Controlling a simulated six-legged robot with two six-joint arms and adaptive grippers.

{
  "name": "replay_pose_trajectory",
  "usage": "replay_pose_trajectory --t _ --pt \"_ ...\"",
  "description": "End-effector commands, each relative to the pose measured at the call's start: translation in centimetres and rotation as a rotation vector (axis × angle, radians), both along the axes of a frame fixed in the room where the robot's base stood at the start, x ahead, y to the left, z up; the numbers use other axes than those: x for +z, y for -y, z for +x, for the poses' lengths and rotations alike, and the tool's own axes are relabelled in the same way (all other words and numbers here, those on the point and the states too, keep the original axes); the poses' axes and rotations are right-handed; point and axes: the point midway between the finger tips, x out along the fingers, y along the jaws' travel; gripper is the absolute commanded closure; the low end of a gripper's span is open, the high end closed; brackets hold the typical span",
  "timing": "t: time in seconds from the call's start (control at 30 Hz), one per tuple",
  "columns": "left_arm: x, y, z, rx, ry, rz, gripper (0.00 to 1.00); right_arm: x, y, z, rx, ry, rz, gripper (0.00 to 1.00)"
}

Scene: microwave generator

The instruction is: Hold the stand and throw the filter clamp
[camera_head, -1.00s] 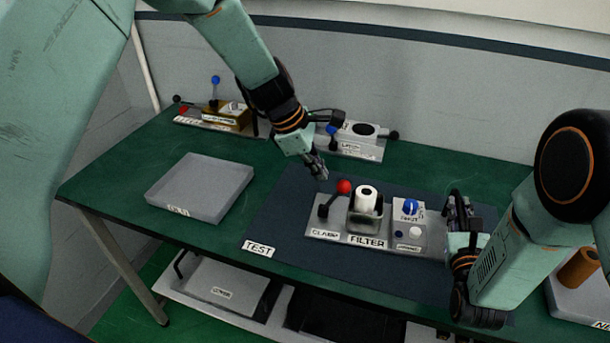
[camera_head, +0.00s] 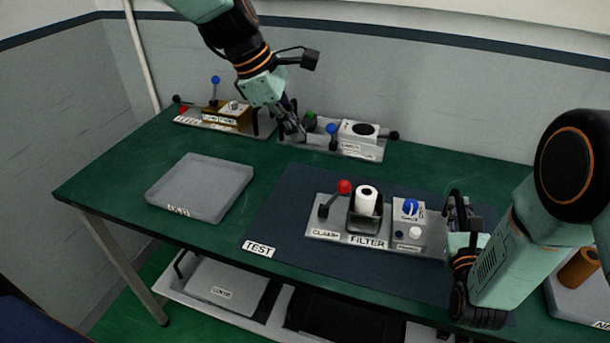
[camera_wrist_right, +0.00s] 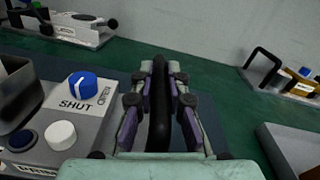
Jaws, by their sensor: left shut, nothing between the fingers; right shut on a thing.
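The filter stand (camera_head: 385,240) is a grey plate on the dark TEST mat (camera_head: 275,225). It carries a clamp lever with a red ball (camera_head: 344,187), tilted up to the right toward the white filter roll (camera_head: 367,196) in its black holder. A block with a blue knob (camera_head: 410,207) stands at its right; the knob also shows in the right wrist view (camera_wrist_right: 83,84), by the label SHUT. My right gripper (camera_wrist_right: 160,95) is shut on a black upright handle (camera_wrist_right: 160,125) at the stand's right end. My left gripper (camera_head: 298,133) is shut and empty, away from the clamp, near the back device.
A device with a blue-ball lever (camera_head: 331,129) stands at the back, close to my left gripper. Another with a brass block (camera_head: 228,115) is at back left. An empty grey tray (camera_head: 200,188) lies left. A tray with a brown roll (camera_head: 579,268) is at right.

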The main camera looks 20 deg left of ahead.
Motion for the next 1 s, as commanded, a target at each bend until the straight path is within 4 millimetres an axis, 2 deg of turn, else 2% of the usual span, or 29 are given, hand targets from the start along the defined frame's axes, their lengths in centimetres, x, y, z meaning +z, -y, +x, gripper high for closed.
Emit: replay_pose_trajectory --t 0.03,0.27,0.3,0.6,0.87,1.0 --pt "0.09 -0.05 -0.05 0.000 0.000 0.000 1.00 -0.74 -0.01 -0.35 0.001 -0.020 -0.002 1.00" --pt "0.13 -0.08 -0.07 0.000 -0.001 0.000 1.00 -0.74 0.01 -0.35 0.001 -0.020 -0.002 1.00" --pt "0.12 -0.08 -0.06 0.000 -0.001 0.000 1.00 -0.74 0.01 -0.35 0.001 -0.020 -0.002 0.84" --pt "0.13 -0.07 -0.05 0.000 0.000 0.000 1.00 -0.34 0.01 -0.14 0.000 -0.010 -0.001 0.59" --pt "0.14 -0.07 -0.04 0.000 0.000 0.000 1.00 -0.18 0.02 -0.08 0.000 -0.006 -0.001 0.59" --pt "0.14 -0.07 -0.04 0.000 0.000 0.000 1.00 -0.22 0.08 -0.88 0.000 -0.007 -0.001 0.59"
